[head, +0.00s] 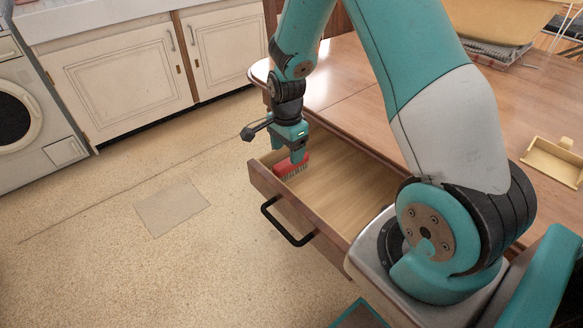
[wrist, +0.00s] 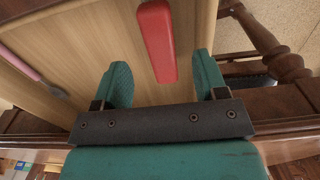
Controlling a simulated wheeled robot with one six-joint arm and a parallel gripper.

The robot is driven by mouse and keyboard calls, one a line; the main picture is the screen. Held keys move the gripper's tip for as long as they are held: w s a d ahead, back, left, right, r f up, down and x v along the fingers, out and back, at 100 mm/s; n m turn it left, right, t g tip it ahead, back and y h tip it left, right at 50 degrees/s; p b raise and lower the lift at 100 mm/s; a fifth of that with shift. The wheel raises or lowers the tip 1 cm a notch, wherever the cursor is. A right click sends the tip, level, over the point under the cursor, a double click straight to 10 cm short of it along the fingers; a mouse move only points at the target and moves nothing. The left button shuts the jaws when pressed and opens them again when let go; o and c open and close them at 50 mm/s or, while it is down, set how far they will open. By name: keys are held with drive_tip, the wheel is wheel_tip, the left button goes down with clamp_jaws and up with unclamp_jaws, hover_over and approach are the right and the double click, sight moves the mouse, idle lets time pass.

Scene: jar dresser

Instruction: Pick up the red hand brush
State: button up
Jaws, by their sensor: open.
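In the wrist view the brush's red handle (wrist: 157,40) points between my two fingers. My gripper (head: 297,158) reaches down over the drawer at the brush. In the wrist view my gripper (wrist: 161,75) is open, with one teal finger to each side of the handle's line and a gap on both sides. I cannot tell whether the fingers touch the brush. Part of the brush is hidden by my gripper in the head view.
A grey and pink utensil (wrist: 30,70) also lies in the drawer. The drawer walls stand close around my gripper. A black handle (head: 286,224) sticks out at the drawer's front. A tan dustpan-like tray (head: 553,160) is on the wooden tabletop (head: 345,75). The floor in front is clear.

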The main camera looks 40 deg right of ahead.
sight(288, 162)
wheel_tip(288, 162, down, 7)
drive_tip(key=shift+f+b, duration=0.1)
drive_tip(key=shift+b, duration=0.35)
drive_tip(key=c, duration=1)
